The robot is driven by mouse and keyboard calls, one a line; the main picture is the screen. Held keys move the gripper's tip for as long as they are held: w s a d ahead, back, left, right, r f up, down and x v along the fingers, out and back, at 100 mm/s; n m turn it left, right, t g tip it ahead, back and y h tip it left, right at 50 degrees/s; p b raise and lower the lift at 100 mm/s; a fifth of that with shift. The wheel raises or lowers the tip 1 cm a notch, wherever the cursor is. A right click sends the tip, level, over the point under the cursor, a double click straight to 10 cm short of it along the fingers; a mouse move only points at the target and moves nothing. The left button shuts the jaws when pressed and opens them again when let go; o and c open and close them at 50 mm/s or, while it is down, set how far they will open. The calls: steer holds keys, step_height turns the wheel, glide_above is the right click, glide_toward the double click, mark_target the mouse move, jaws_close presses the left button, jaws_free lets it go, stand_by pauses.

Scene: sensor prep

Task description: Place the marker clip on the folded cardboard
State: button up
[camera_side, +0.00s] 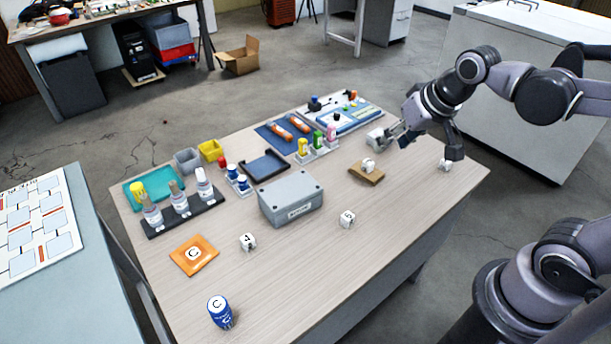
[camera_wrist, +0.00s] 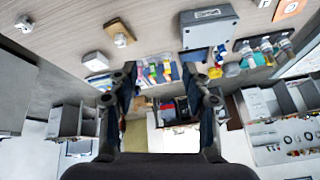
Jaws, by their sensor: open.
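The folded cardboard (camera_side: 374,179) is a small brown piece on the right part of the wooden table; it also shows in the wrist view (camera_wrist: 113,27). A small white piece (camera_side: 368,163), which looks like the marker clip, rests on top of it; it also shows in the wrist view (camera_wrist: 120,40). My gripper (camera_side: 397,136) is behind and to the right of the cardboard, apart from it. In the wrist view my gripper (camera_wrist: 163,88) has its fingers spread with nothing held between them.
A white box (camera_side: 376,139) stands close to my gripper. Another small white piece (camera_side: 445,165) lies near the right table edge. White marked pieces (camera_side: 347,219) (camera_side: 248,242) and a grey box (camera_side: 291,200) stand left of the cardboard. The front right of the table is clear.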

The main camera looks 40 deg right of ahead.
steer(key=s+n, duration=0.1)
steer(key=s+a+f+n+t, duration=0.1)
steer(key=s+a+n, duration=0.1)
steer(key=shift+s+f, duration=0.3)
steer(key=shift+s, duration=0.1)
